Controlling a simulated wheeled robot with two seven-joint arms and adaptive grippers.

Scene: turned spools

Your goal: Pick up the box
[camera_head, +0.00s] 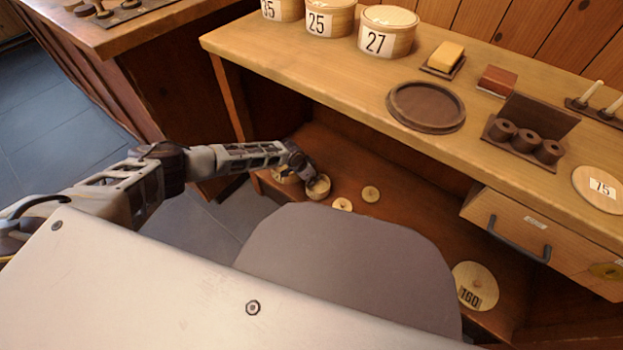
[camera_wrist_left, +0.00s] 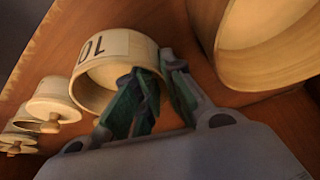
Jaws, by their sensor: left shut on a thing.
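A small round pale wooden open box labelled 10 (camera_wrist_left: 84,79) stands on the low shelf in the left wrist view. It also shows in the head view (camera_head: 318,189), just below the left fingers. My left gripper (camera_wrist_left: 151,68) is shut on this box's wall at the rim, with one finger inside and one outside. In the head view my left gripper (camera_head: 303,165) reaches down to the shelf. The box appears to be on or very near the shelf; I cannot tell if it is lifted. My right gripper is not in view.
A larger open round box (camera_wrist_left: 265,70) stands close beside the left gripper. Knobbed lids (camera_head: 371,194) lie on the low shelf (camera_head: 410,215). The worktop (camera_head: 330,60) overhangs it, carrying numbered boxes (camera_head: 388,32) and a dark round tray (camera_head: 426,106). A drawer (camera_head: 540,240) hangs at right.

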